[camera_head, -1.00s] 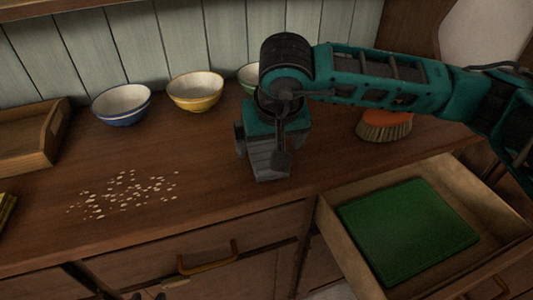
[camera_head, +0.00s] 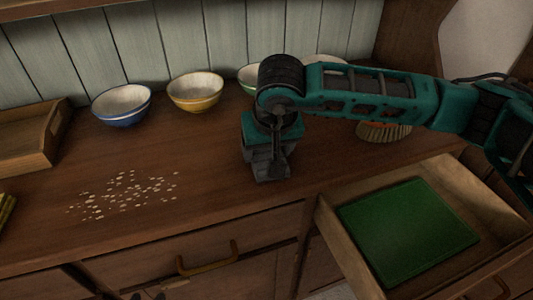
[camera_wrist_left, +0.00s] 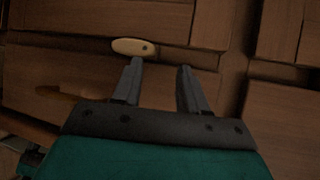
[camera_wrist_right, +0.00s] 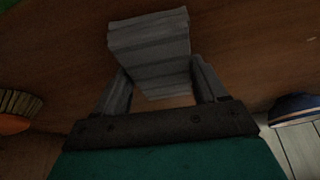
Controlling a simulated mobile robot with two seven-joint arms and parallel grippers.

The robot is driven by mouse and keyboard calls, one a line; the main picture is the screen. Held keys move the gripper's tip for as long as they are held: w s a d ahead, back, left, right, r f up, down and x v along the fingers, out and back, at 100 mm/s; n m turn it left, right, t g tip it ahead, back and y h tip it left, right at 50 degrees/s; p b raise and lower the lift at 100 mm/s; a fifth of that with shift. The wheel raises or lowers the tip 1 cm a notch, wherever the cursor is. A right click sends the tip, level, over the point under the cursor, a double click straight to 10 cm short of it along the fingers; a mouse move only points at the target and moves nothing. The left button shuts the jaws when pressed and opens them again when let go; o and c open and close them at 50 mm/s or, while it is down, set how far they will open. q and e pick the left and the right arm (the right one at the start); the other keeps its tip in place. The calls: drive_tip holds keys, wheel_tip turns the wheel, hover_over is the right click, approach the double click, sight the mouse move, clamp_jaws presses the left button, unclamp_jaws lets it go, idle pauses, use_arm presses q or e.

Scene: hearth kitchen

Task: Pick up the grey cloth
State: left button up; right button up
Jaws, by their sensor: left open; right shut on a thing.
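The grey cloth (camera_wrist_right: 150,40) is a folded, striped block between the fingers of my right gripper (camera_wrist_right: 160,78) in the right wrist view. My right gripper (camera_head: 270,160) is shut on it, pointing down over the middle of the wooden counter. In the head view the grey cloth (camera_head: 258,166) is partly hidden by the gripper. I cannot tell whether it touches the counter. My left gripper (camera_wrist_left: 158,72) is open and empty in the left wrist view, in front of the wooden drawer fronts.
Blue (camera_head: 121,106), yellow (camera_head: 196,93) and partly hidden green (camera_head: 250,80) bowls stand at the back. Crumbs (camera_head: 125,193) lie on the left of the counter (camera_head: 215,190). An open drawer at right holds a green cloth-like square (camera_head: 405,230). A brush (camera_head: 384,133) sits behind my right arm.

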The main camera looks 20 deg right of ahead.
sight(267, 152)
drive_tip(key=shift+f, duration=0.1)
drive_tip(key=shift+c, duration=1.2)
wheel_tip(267, 152, up, 20)
drive_tip(key=p, duration=0.1)
drive_tip(key=shift+p, duration=0.4)
drive_tip(key=o, duration=0.5)
drive_tip(key=c, duration=0.4)
